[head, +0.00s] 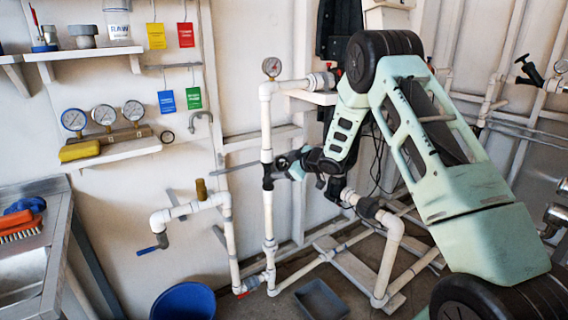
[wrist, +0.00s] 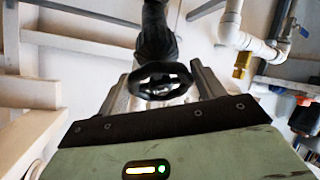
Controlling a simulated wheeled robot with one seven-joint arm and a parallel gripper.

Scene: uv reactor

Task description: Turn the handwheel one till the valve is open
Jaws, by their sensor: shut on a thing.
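The black handwheel (wrist: 161,69) shows in the middle of the wrist view, with a dark valve body (wrist: 156,35) behind it. My gripper (wrist: 165,84) has one finger on each side of the wheel and is shut on it. The fingertips are partly hidden behind the wheel and my gripper's dark front edge. In the head view my gripper (head: 286,162) reaches left to the dark valve (head: 267,172) on the white upright pipe. There the handwheel is mostly hidden by my gripper, and how far it is turned cannot be told.
A pressure gauge (head: 271,67) tops the upright pipe. A white pipe with a blue-handled tap (head: 150,249) stands to the left. A blue bucket (head: 183,301) and a grey tray (head: 321,300) lie on the floor below. A shelf (head: 120,151) with gauges hangs at left.

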